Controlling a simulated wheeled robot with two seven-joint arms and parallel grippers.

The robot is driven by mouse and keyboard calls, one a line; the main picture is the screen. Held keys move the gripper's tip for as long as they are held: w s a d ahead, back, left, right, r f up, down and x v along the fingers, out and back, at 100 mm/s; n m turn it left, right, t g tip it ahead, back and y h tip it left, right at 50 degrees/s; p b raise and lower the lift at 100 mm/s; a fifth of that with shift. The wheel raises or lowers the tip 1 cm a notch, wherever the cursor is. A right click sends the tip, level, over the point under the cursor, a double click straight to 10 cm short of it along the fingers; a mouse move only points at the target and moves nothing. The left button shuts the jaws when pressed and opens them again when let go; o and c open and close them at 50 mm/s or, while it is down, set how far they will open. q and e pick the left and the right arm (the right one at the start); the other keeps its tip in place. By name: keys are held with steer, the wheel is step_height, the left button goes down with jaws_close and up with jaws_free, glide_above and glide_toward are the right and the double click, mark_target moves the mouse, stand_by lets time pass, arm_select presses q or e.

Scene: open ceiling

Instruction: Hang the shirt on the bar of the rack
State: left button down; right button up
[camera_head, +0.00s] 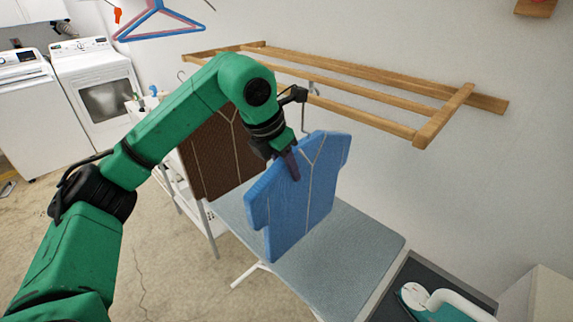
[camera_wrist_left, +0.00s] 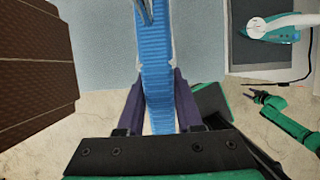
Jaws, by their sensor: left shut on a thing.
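The blue shirt (camera_head: 303,197) hangs upright below the wooden rack (camera_head: 350,92), in front of its near bar. A hanger hook rises from its collar near the rack; I cannot tell whether it touches a bar. My left gripper (camera_head: 290,165) is shut on the shirt near its upper left side. In the left wrist view its two dark fingers (camera_wrist_left: 160,105) flank the blue shirt (camera_wrist_left: 158,75), which is seen from above, edge-on. My right gripper (camera_wrist_left: 262,97) shows at the right of the left wrist view, small and apart from the shirt.
A brown garment (camera_head: 217,155) hangs left of the shirt, partly behind my arm. A grey-blue ironing board (camera_head: 345,265) stands below. A dark tray (camera_head: 405,285) with an iron (camera_head: 415,296) is at lower right. Hangers (camera_head: 160,22) hang at upper left. Washing machines (camera_head: 100,80) stand behind.

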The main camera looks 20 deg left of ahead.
arm_select(q)
steer(key=shift+f, duration=0.1)
steer(key=shift+c, duration=2.4)
jaws_free()
